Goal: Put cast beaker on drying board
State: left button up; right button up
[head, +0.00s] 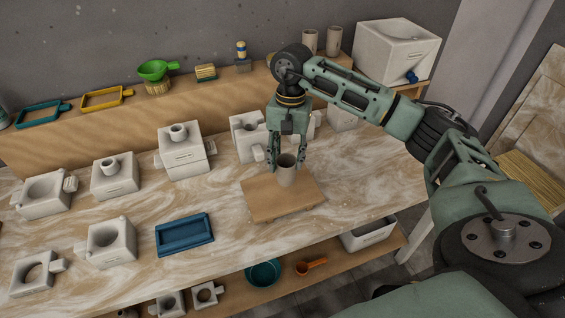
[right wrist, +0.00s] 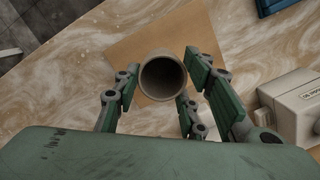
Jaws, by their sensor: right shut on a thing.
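The cast beaker (head: 287,174) is a plain grey-beige cup, upright, in the middle of the head view. My right gripper (head: 286,162) is shut on it from above, with fingers on either side of its wall. In the right wrist view I look into the open mouth of the beaker (right wrist: 162,76) between the fingers (right wrist: 162,88). The drying board (head: 262,206) is a flat tan wooden square under the beaker; it also shows in the right wrist view (right wrist: 135,45). I cannot tell whether the beaker's base touches the board. My left gripper is not in view.
White plaster molds (head: 186,152) stand in rows left of and behind the board. A blue tray (head: 184,236) lies to its left. Two beakers (head: 333,41) and a white container (head: 397,52) stand on the back shelf. The marbled tabletop right of the board is clear.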

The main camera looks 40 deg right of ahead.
jog(key=shift+w+a+f, duration=0.2)
jog(key=shift+w+f, duration=0.25)
jog(key=shift+w, duration=0.25)
notch_tip(320, 180, down, 4)
jog(key=shift+r+p, duration=0.25)
jog(key=shift+p, duration=0.7)
jog(key=shift+f, duration=0.3)
jog(key=shift+f, duration=0.1)
jog(key=shift+f+b, duration=0.1)
jog(key=shift+b, duration=0.25)
jog(key=o, duration=1.2)
